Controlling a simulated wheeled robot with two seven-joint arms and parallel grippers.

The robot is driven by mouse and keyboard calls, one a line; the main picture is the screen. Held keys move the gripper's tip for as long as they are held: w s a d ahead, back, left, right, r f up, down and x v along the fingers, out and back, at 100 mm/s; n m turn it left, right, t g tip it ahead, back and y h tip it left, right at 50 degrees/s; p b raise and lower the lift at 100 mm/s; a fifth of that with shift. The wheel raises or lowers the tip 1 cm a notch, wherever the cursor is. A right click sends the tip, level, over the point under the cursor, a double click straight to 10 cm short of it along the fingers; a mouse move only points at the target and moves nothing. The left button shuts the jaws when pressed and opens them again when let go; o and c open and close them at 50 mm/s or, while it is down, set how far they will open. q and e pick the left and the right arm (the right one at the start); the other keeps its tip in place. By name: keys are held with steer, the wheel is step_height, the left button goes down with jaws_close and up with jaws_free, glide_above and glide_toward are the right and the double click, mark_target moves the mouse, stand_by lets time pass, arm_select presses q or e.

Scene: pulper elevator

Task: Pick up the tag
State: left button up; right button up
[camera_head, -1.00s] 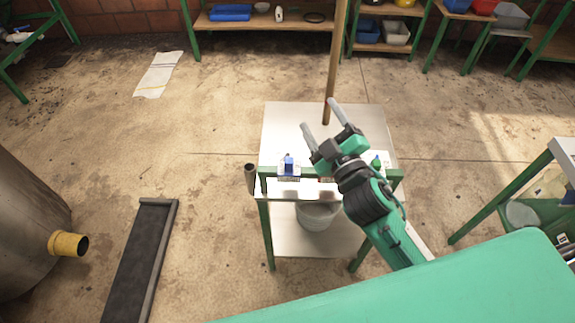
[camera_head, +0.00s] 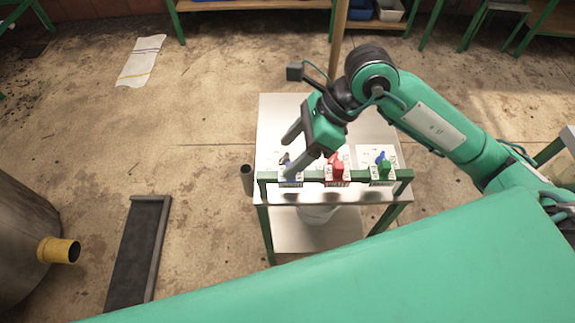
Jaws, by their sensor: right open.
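Three coloured pieces with white tags are in a row along the near edge of the small metal table (camera_head: 277,108). I cannot tell which one is the tag meant. My right gripper (camera_head: 288,155) is open and empty, pointing left and down. Its near fingertip overlaps the top of the blue piece in the picture; I cannot tell whether they touch. My left gripper is not in view.
A green rail (camera_head: 313,184) runs along the table's near edge. A wooden pole (camera_head: 339,40) stands behind the table. A bucket (camera_head: 318,213) is on the lower shelf. A metal drum (camera_head: 20,235) with a yellow spout stands at left.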

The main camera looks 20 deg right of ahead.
steer(key=w+d+f+t+h, duration=0.1)
steer(key=w+d+h, duration=0.2)
steer(key=d, duration=0.2)
glide_above(296, 182)
steer(key=w, duration=0.2)
steer(key=f, duration=0.7)
steer(key=shift+s+d+f+p, duration=0.1)
steer(key=shift+d+f+p, duration=0.1)
steer(key=shift+p, duration=0.2)
steer(key=shift+a+f, duration=0.1)
steer(key=shift+f, duration=0.3)
steer(key=p+x, duration=0.1)
steer(key=x, duration=0.3)
steer(key=shift+f, duration=0.35)
steer(key=shift+c, duration=1.3)
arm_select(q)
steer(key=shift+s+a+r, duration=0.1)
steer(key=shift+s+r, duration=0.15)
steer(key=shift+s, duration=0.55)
arm_select(e)
steer(key=c, duration=0.8)
steer(key=shift+r, duration=0.1)
